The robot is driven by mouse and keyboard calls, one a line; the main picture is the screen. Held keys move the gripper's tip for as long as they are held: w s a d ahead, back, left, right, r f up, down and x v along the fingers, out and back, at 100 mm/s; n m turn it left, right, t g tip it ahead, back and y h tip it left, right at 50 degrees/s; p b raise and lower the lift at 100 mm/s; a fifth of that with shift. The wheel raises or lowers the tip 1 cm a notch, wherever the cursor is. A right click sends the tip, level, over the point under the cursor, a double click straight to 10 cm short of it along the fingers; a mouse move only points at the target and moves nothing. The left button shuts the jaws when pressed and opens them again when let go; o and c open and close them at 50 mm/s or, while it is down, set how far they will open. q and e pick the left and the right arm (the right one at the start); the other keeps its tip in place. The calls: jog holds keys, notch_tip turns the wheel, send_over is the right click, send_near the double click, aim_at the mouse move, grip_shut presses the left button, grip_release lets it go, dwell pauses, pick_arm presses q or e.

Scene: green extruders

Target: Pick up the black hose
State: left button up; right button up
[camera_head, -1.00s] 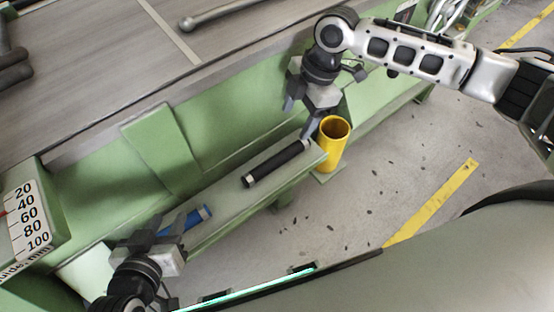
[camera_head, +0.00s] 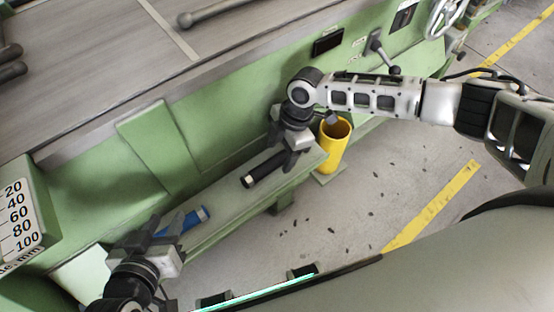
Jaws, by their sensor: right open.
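The black hose (camera_head: 260,171) is a short dark cylinder with a light end, lying on the green ledge (camera_head: 225,205). My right gripper (camera_head: 281,155) is open, just over the right part of the hose, with its fingers reaching down near it. It hides that end of the hose, and I cannot tell whether the fingers touch it. My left gripper (camera_head: 152,232) is at the lower left, beside a blue cylinder (camera_head: 187,219) on the same ledge. Its jaw opening is not clear from this angle.
A yellow cup-like cylinder (camera_head: 333,150) stands at the right end of the ledge, close to my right gripper. The green machine wall rises behind the ledge. Open grey floor with a yellow line (camera_head: 430,205) is to the right.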

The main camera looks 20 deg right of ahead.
jog(key=shift+x, duration=1.1)
jog(key=c, duration=1.3)
jog(key=shift+o, duration=0.2)
